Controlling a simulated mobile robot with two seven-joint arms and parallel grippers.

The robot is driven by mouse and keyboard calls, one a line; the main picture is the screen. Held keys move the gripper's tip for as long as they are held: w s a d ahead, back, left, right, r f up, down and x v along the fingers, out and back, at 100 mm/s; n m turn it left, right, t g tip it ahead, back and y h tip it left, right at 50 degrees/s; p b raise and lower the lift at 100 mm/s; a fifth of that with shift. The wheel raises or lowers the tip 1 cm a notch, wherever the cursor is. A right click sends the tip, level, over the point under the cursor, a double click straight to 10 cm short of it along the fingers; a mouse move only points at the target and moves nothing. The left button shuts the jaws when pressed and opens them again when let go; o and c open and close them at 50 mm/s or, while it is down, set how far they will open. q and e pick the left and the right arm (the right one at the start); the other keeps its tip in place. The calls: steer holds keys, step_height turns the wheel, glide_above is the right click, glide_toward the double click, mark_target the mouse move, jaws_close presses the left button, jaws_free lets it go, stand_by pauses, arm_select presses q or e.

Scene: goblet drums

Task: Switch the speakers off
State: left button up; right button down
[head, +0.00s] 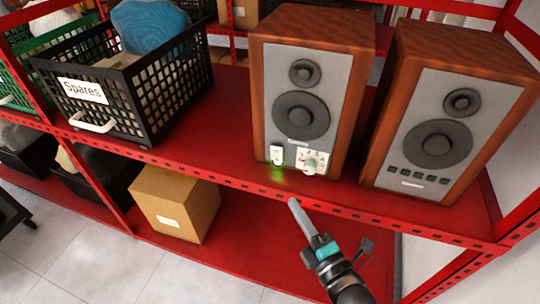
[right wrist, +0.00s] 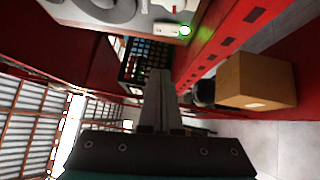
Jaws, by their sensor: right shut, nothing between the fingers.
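Two wooden speakers with grey fronts stand on the red shelf: the left speaker (head: 300,120) and the right speaker (head: 436,110). The left one has a white switch (head: 276,154) at its lower front, with a green glow below it, and a dial knob (head: 310,165) beside it. In the right wrist view the switch (right wrist: 168,28) shows at the top with a bright green light. The right speaker has a row of dark squares low on its front. My right gripper (head: 293,204) is shut and empty, below and in front of the switch, apart from it. It also shows in the right wrist view (right wrist: 158,80). My left gripper is out of view.
The red shelf edge (head: 345,209) lies between my right gripper and the speakers. A black basket labelled Spares (head: 150,95) stands left on the same shelf. A cardboard box (head: 175,203) sits on the lower shelf. The shelf between basket and left speaker is clear.

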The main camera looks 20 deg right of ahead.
steer(key=shift+r, duration=0.2)
glide_toward(273, 150)
steer(key=w+a, duration=0.3)
steer(key=shift+w+d, duration=0.5)
steer(key=shift+w, duration=0.3)
steer(key=shift+w+d+r, duration=0.1)
steer(key=shift+w+d, duration=0.3)
steer(key=shift+w, duration=0.15)
